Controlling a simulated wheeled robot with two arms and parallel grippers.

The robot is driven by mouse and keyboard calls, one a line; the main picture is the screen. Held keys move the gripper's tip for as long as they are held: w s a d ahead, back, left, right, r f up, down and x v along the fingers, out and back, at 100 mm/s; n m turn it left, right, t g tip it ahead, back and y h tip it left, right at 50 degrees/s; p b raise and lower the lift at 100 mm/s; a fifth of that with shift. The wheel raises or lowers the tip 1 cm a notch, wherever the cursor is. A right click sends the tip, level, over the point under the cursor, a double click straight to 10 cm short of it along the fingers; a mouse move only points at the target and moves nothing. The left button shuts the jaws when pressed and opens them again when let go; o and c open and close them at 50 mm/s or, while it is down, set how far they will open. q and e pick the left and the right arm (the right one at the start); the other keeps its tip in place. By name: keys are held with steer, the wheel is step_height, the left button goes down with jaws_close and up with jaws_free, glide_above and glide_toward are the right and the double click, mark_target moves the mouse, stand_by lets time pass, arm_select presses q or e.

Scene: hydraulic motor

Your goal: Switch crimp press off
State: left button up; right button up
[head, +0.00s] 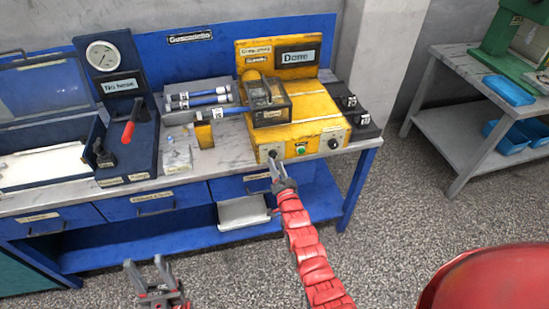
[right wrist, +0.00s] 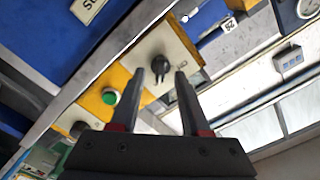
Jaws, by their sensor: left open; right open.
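The yellow crimp press (head: 312,119) stands on the workbench in the head view, with a display (head: 296,56) reading "Done". Its front panel carries a left knob (head: 272,154), a green button (head: 302,150) and a right knob (head: 333,143). My right gripper (head: 273,165) is open in front of the left knob. In the right wrist view, that black knob (right wrist: 160,66) shows between the two open fingertips (right wrist: 160,73); I cannot tell whether they touch it. The green button (right wrist: 110,97) is beside it. My left gripper (head: 146,265) is open and empty, low in front of the bench.
Left of the press are a gauge stand (head: 118,57) with a red-handled lever (head: 130,122), a rack of blue-ended hoses (head: 203,97) and an open-lidded case (head: 42,88). A grey tray (head: 243,211) sits below the bench front. The floor in front is clear.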

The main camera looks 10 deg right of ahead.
mark_target(274, 158)
steer(key=shift+w, duration=1.55)
jaws_close()
